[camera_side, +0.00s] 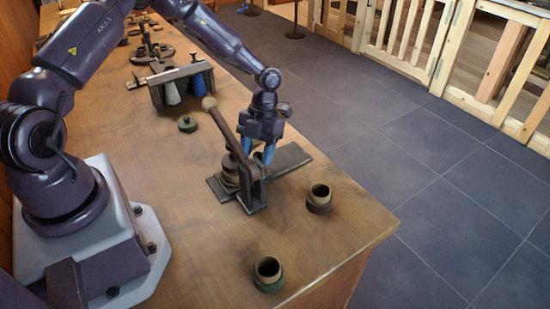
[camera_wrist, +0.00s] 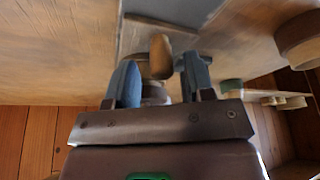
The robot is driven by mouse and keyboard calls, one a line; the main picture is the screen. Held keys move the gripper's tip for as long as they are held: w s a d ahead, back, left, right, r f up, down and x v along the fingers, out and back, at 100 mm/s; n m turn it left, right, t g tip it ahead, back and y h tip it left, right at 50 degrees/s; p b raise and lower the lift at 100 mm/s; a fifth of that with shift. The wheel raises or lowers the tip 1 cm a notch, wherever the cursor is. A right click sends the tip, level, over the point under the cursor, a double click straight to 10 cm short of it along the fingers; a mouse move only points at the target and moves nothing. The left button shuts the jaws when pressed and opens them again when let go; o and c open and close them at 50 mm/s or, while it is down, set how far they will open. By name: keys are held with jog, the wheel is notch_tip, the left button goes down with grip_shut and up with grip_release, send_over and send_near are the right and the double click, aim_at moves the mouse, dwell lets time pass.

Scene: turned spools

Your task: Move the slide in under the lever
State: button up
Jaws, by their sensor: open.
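The lever (camera_side: 224,132) is a dark bar with a round wooden knob, raised and slanting up to the left from its upright bracket. The slide (camera_side: 290,159) looks like the flat dark plate reaching out to the right behind the bracket. A dark spool (camera_side: 230,170) stands on the left part of the base under the lever. My gripper (camera_side: 265,158) is low over the plate, just behind the bracket. In the wrist view, its blue fingers (camera_wrist: 160,82) are open around a wooden knob (camera_wrist: 160,55); contact cannot be told. The bracket partly hides the fingertips in the side view.
A small green-based piece (camera_side: 187,124) and a dark rack (camera_side: 181,85) stand farther back. The table's right edge is close to the plate.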

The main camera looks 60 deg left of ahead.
jog(key=shift+w+r, duration=0.1)
jog(key=shift+r, duration=2.4)
jog(key=shift+c, duration=0.4)
grip_shut()
jog(key=shift+r, duration=0.1)
jog(key=shift+r, duration=1.9)
